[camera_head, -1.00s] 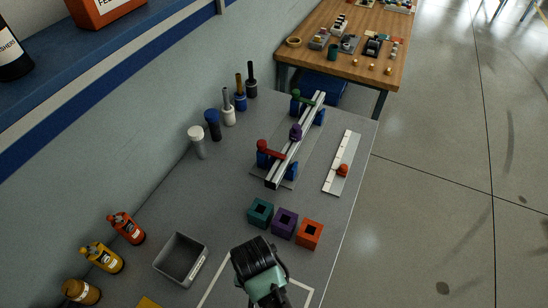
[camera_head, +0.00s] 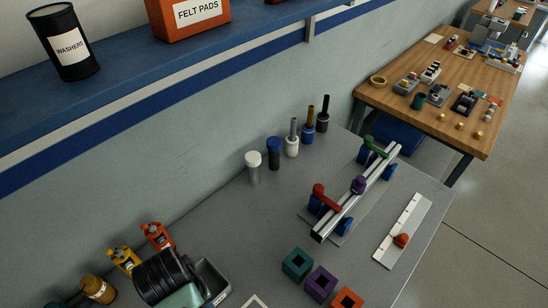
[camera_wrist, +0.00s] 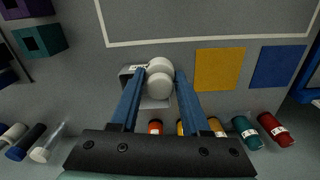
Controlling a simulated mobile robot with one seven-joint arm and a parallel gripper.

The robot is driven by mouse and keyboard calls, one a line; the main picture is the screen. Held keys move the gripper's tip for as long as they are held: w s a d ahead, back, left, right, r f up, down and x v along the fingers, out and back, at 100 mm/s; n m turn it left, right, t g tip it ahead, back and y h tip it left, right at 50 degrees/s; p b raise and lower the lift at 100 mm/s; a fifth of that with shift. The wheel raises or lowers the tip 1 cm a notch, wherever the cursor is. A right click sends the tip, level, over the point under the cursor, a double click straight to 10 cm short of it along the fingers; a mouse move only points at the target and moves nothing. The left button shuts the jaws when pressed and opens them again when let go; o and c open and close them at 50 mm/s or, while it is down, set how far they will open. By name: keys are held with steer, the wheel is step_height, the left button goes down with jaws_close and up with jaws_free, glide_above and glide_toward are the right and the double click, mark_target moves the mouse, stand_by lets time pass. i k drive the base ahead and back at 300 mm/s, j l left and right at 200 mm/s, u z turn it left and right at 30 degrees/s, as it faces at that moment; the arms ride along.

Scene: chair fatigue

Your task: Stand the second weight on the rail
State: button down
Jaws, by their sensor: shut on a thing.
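My gripper's fingers (camera_wrist: 159,92) are shut on a white rounded piece (camera_wrist: 160,75) in the wrist view. It looks like a weight, but its full shape is unclear. In the head view my dark wrist at lower left hides the fingers and the held piece. The silver rail (camera_head: 376,182) lies on the bench at the right, between a red-handled clamp (camera_head: 325,195) and a green-handled clamp (camera_head: 375,146). The rail is away from my gripper and out of the wrist view.
Teal (camera_head: 297,264), purple (camera_head: 321,283) and orange (camera_head: 347,299) holed blocks stand before the rail. A white strip (camera_head: 388,246) with an orange slider lies right of it. A grey bin (camera_head: 216,280) is partly behind my wrist. Several bottles line the wall. Open bench lies between.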

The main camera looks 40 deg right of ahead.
mark_target(371, 174)
steer(key=i+l+z, duration=0.45)
steer(key=l, duration=0.45)
steer(key=i+l+z, duration=0.5)
steer(key=i+l, duration=0.2)
